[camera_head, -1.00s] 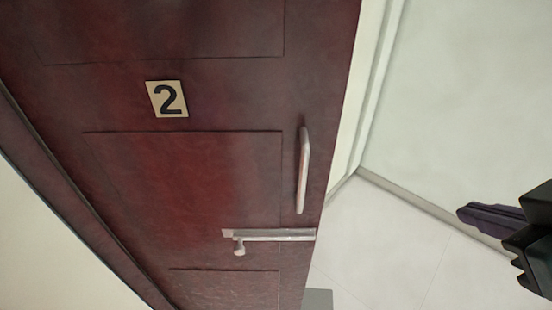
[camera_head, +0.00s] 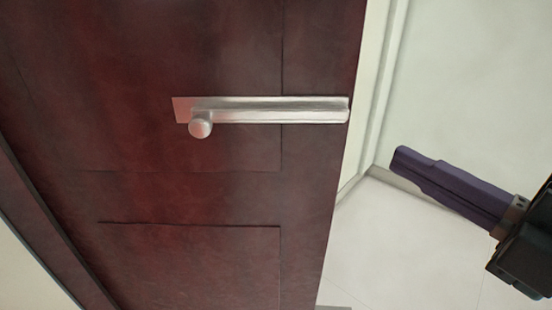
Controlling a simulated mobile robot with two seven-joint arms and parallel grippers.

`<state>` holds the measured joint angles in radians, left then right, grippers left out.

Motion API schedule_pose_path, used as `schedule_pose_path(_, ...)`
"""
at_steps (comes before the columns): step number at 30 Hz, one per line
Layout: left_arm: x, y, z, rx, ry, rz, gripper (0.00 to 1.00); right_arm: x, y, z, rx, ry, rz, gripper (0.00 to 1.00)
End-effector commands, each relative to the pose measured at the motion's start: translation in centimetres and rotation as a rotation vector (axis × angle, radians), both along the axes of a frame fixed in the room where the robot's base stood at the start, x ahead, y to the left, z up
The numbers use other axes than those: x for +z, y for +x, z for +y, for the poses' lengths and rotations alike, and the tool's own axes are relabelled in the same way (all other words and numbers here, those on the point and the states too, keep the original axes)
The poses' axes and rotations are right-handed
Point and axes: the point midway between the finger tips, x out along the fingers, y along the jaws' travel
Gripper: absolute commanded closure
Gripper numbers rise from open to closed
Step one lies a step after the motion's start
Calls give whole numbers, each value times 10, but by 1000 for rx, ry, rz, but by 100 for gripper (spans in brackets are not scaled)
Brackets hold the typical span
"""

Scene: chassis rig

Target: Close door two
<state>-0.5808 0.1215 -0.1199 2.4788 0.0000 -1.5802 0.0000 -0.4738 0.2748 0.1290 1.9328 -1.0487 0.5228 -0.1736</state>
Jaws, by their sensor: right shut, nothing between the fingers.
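The dark red panelled door (camera_head: 190,195) fills the left and middle of the head view. A silver latch bar with a round knob (camera_head: 265,110) lies across it near its right edge. The number plate seen earlier is out of view. The door's right edge stands against a white frame (camera_head: 372,110), with pale floor showing past its lower edge; I cannot tell how far the door stands open. My right gripper (camera_head: 402,160) is at the right, its purple fingers shut and empty, pointing left towards the door edge and apart from the door. My left gripper is out of view.
A pale wall (camera_head: 470,80) and light tiled floor (camera_head: 390,260) lie to the right of the door, with a grey skirting between them. A small grey thing shows at the bottom beside the door. The floor there looks clear.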

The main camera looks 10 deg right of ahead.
Motion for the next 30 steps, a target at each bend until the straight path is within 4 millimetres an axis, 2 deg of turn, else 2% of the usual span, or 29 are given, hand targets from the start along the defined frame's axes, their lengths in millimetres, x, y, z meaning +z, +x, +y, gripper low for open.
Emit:
schedule_pose_path(1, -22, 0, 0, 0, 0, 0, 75, -25, -3, 4, 36, -24, -3, 100)
schedule_pose_path(3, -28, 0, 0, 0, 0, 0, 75, -35, -7, 9, 75, -49, -5, 100)
schedule_pose_path(7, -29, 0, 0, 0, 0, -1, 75, -40, -9, 14, 108, -69, -8, 100)
schedule_pose_path(11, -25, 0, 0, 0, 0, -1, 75, -36, 2, 22, 108, -68, -10, 100)
schedule_pose_path(24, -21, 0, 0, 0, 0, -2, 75, -37, 77, 71, 107, -66, -10, 100)
schedule_pose_path(30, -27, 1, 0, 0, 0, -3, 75, -38, 103, 64, 107, -67, -8, 100)
